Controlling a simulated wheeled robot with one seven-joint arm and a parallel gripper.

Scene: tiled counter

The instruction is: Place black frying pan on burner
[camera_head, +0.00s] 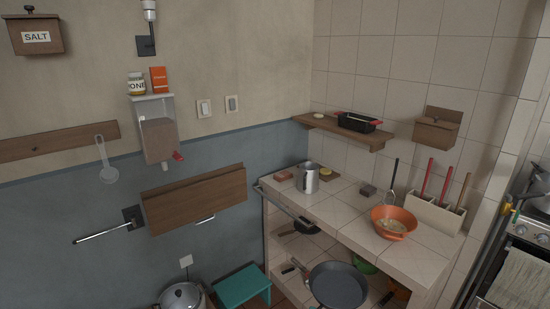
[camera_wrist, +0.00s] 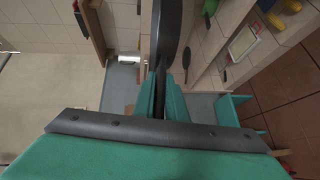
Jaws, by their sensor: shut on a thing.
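In the wrist view my gripper (camera_wrist: 160,90) is shut on the dark handle of a black frying pan (camera_wrist: 166,28). The pan shows edge-on beyond the teal fingers, so its inside is hidden. In the head view a black frying pan (camera_head: 339,286) shows before the lower shelf of the tiled counter, its handle pointing up and left. I cannot tell whether it is the held pan. My gripper cannot be made out in the head view. A stove (camera_head: 528,222) is cut off at the right edge, with part of its burner top (camera_head: 541,186) in view.
A smaller dark pan (camera_head: 307,226) is on the shelf below. A teal stool (camera_head: 243,287) and a lidded pot (camera_head: 181,297) stand left of the counter.

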